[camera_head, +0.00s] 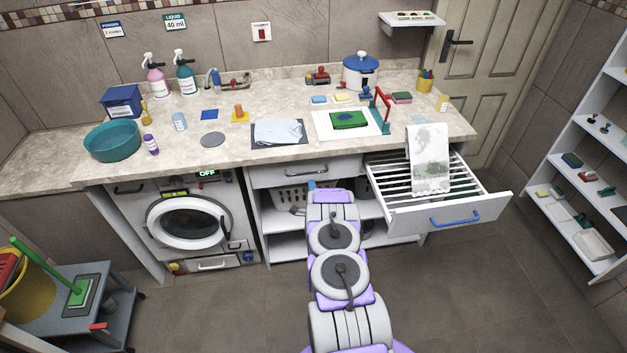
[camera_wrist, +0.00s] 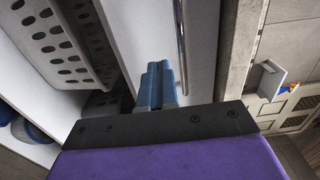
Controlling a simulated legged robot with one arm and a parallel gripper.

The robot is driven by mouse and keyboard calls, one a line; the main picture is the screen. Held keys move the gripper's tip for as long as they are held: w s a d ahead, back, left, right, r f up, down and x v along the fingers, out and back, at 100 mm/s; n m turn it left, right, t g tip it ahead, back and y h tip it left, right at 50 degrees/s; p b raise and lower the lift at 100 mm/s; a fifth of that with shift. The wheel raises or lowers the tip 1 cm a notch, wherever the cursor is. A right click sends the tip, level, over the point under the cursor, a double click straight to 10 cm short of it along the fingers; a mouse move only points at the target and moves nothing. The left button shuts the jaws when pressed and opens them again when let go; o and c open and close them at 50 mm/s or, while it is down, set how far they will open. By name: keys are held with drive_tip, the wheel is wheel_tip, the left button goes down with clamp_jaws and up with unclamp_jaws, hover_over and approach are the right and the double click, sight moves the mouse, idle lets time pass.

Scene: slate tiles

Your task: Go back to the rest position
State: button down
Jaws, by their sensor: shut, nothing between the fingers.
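My arm reaches forward from the bottom middle of the head view toward the cabinet under the counter. My gripper (camera_head: 311,186) is at its far end, small, in front of the open shelf space below a closed drawer (camera_head: 308,172). In the wrist view my gripper's blue fingers (camera_wrist: 156,82) are together with nothing between them. A white perforated basket (camera_wrist: 62,45) is left of the fingers there, and it also shows on the shelf in the head view (camera_head: 290,197). Whether the fingers touch the cabinet cannot be told.
A drying-rack drawer (camera_head: 400,217) with a towel (camera_head: 429,165) on it stands pulled out right of my arm. A washing machine (camera_head: 190,225) is at left, a grey cart (camera_head: 75,310) at lower left, and white shelves (camera_head: 572,235) at right. Floor is free at right.

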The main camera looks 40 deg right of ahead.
drive_tip(key=w+a+p+v, duration=0.1)
drive_tip(key=v, duration=0.6)
drive_tip(key=w+a+r+n+g+y, duration=0.3)
drive_tip(key=w+a+r+n+y, duration=0.3)
drive_tip(key=a+r, duration=0.4)
drive_tip(key=s+a+r+n+g+y, duration=0.1)
drive_tip(key=s+a+r+n+g, duration=0.2)
drive_tip(key=a+r, duration=0.35)
drive_tip(key=s+a+r+n+g+y, duration=0.1)
drive_tip(key=s+a+r+n+g, duration=0.1)
drive_tip(key=a+r+n, duration=0.35)
drive_tip(key=s+a+r+n+g+y, duration=0.1)
drive_tip(key=s+a+r+n+g, duration=0.1)
drive_tip(key=s+a+r, duration=0.5)
drive_tip(key=s+a+r+n+g, duration=0.2)
drive_tip(key=s+a, duration=0.2)
drive_tip(key=s, duration=0.6)
drive_tip(key=s+a+r+n+g, duration=0.1)
drive_tip(key=s+a+r+n, duration=0.1)
drive_tip(key=s, duration=0.6)
drive_tip(key=s+a+r+n+g, duration=0.2)
drive_tip(key=s, duration=0.7)
drive_tip(key=s+a+r+n+g, duration=0.2)
drive_tip(key=s, duration=0.6)
drive_tip(key=shift+s+r+y, duration=0.2)
drive_tip(key=shift+r+y, duration=0.1)
